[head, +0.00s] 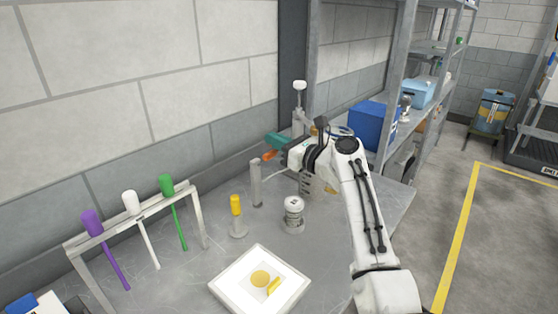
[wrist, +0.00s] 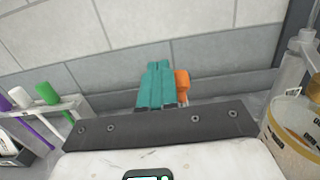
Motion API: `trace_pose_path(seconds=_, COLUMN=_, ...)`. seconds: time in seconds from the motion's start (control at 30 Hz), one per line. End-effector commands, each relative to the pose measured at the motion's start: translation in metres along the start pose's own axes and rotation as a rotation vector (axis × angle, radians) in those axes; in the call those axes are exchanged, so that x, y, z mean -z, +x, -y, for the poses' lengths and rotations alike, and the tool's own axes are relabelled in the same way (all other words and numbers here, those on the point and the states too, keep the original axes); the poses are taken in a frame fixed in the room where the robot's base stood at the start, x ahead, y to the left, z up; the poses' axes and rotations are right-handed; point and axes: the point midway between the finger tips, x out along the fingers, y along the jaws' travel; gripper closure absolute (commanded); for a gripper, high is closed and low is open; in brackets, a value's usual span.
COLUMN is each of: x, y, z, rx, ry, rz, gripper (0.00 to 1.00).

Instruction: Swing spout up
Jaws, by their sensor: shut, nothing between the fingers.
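My gripper (head: 277,140) has teal fingers, shut and empty, pointing left toward the wall. In the wrist view the shut fingers (wrist: 157,85) fill the middle. An orange part (head: 270,155), which may be the spout, shows just below the fingers in the head view. In the wrist view the orange part (wrist: 182,86) is close beside the fingers on the right; I cannot tell whether they touch. What it is mounted on is hidden behind my gripper and arm.
A clear tub (wrist: 294,127) stands right of my gripper. A grey post (head: 256,183), a yellow-topped stand (head: 236,208), a white jar (head: 293,215) and a white tray (head: 228,287) stand on the bench. A rack (head: 150,211) holds purple, white and green-handled tools at left.

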Motion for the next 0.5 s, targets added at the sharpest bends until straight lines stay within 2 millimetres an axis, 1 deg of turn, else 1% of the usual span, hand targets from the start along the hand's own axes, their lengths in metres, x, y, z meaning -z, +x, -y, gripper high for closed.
trace_pose_path(seconds=0.03, x=-0.0045, y=0.0036, z=0.0015, rx=0.0, ry=0.0, rz=0.0, gripper=1.0)
trace_pose_path(seconds=0.13, x=-0.0082, y=0.0073, z=0.003, rx=0.001, ry=0.0, rz=0.0, gripper=1.0)
trace_pose_path(seconds=0.5, x=-0.0081, y=0.0083, z=0.0037, rx=0.002, ry=-0.001, rz=-0.001, gripper=1.0)
